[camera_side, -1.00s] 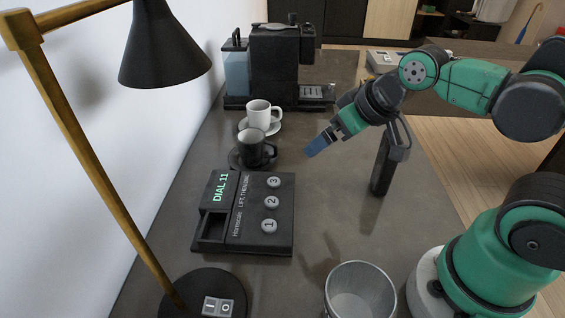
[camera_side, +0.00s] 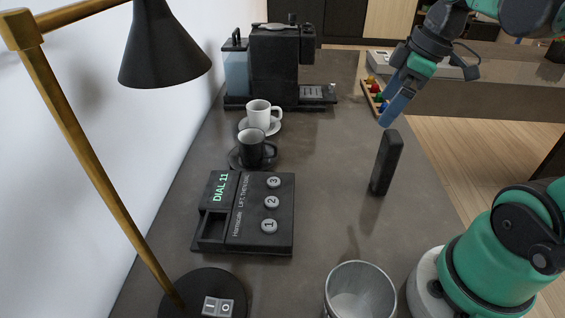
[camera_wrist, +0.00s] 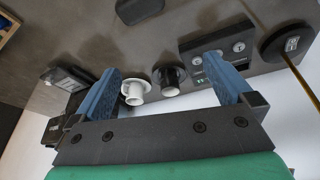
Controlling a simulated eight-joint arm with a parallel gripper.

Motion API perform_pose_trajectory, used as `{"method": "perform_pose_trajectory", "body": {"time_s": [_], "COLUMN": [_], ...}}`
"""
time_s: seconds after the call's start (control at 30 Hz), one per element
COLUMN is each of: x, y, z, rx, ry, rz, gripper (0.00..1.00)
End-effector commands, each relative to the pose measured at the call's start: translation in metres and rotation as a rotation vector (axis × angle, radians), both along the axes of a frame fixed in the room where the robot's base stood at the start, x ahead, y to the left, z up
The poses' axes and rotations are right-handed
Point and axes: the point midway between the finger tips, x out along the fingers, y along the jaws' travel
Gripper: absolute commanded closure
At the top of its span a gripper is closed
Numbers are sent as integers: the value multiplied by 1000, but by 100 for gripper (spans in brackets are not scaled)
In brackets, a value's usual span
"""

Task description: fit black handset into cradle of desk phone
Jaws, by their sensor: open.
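The black handset (camera_side: 386,163) stands upright on the counter, right of the middle in the side view. A dark rounded shape at the top of the wrist view may be it, but I cannot tell for sure. The desk phone (camera_side: 268,240) lies flat on the counter at left, with round buttons 1, 2 and 3 and a "DIAL 11" display; it also shows in the wrist view (camera_wrist: 216,36). Its cradle recess (camera_side: 212,229) is empty. My gripper (camera_side: 387,122) is open and empty, its blue fingers angled down above the handset's top in the picture, apart from it.
A black cup (camera_side: 256,150) and a white cup (camera_side: 259,114) on saucers stand behind the phone, before a coffee machine (camera_side: 280,65). A lamp (camera_side: 165,40) stands at left. A metal bin (camera_side: 358,292) is in front. The counter between phone and handset is clear.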

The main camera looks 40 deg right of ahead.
Motion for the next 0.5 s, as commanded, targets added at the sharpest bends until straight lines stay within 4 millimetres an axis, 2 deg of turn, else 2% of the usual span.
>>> {"method": "perform_pose_trajectory", "body": {"time_s": [0.03, 0.23, 0.3, 0.5], "x": [-5, -24, -22, -22], "y": [-10, -38, -34, -34], "z": [1, 7, -12, -45], "rx": [14, 77, 74, 71], "ry": [5, -38, -36, -35], "rz": [43, 286, 294, 292], "gripper": [0, 0, 0, 0]}}
